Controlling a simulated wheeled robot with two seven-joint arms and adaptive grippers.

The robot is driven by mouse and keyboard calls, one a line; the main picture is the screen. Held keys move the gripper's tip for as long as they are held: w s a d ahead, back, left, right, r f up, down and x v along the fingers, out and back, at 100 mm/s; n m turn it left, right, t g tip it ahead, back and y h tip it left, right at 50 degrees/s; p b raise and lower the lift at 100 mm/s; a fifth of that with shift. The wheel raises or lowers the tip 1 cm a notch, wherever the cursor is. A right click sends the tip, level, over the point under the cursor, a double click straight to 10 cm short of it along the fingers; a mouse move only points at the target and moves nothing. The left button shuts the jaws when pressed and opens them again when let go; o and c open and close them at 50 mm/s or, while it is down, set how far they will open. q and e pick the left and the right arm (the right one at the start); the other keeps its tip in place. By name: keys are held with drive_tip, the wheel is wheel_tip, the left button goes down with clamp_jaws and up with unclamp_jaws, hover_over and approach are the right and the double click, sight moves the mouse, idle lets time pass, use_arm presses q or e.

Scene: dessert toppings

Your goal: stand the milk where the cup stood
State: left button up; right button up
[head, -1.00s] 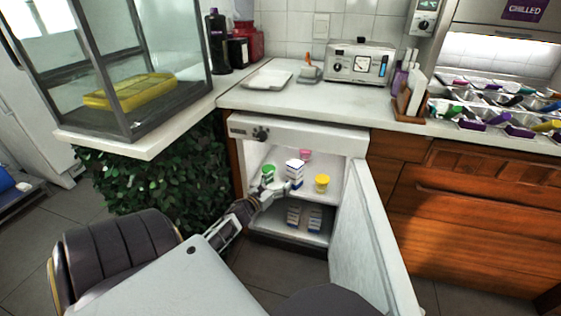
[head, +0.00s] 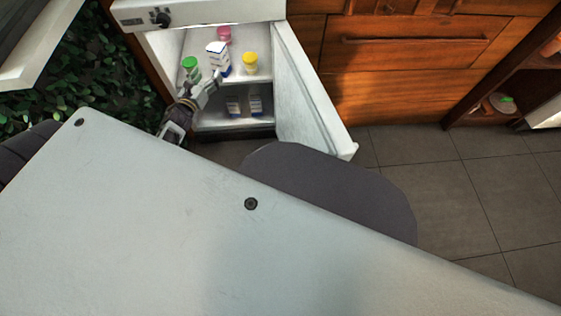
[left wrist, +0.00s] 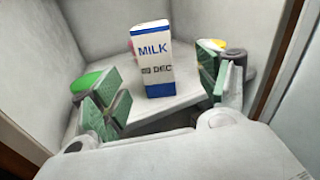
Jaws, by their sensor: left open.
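The milk (head: 217,58), a white and blue carton, stands upright on the upper shelf of the open fridge. In the left wrist view the milk (left wrist: 153,62) shows its label and stands ahead, between my spread fingers. My left gripper (left wrist: 160,97) is open in front of it, with gaps on both sides of the carton. In the head view my left gripper (head: 207,88) reaches into the fridge from the front. My right gripper is not in view. No cup that I can identify for certain shows.
A green-lidded tub (head: 190,64) is left of the milk, a yellow tub (head: 250,63) right and a pink tub (head: 224,35) behind. Two cartons (head: 256,104) stand on the lower shelf. The fridge door (head: 309,95) stands open on the right.

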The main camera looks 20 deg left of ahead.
use_arm(q)
drive_tip(key=s+d+f+n+g+h, duration=0.1)
drive_tip(key=s+d+f+n+g, duration=0.3)
drive_tip(key=d+n, duration=0.55)
drive_tip(key=s+d+f+n+g, duration=0.1)
drive_tip(key=s+d+f+n, duration=0.3)
drive_tip(key=d+f+n, duration=0.45)
drive_tip(key=s+d+n+g+h, duration=0.2)
drive_tip(key=s+d+n, duration=0.4)
drive_tip(key=d, duration=0.5)
drive_tip(key=s+d+n+g+h, duration=0.3)
drive_tip(key=s+d+n, duration=0.4)
drive_tip(key=d, duration=0.5)
drive_tip(key=shift+s+r+g, duration=0.2)
drive_tip(key=shift+s+g, duration=0.15)
drive_tip(key=shift+g, duration=0.15)
drive_tip(key=shift+d, duration=0.1)
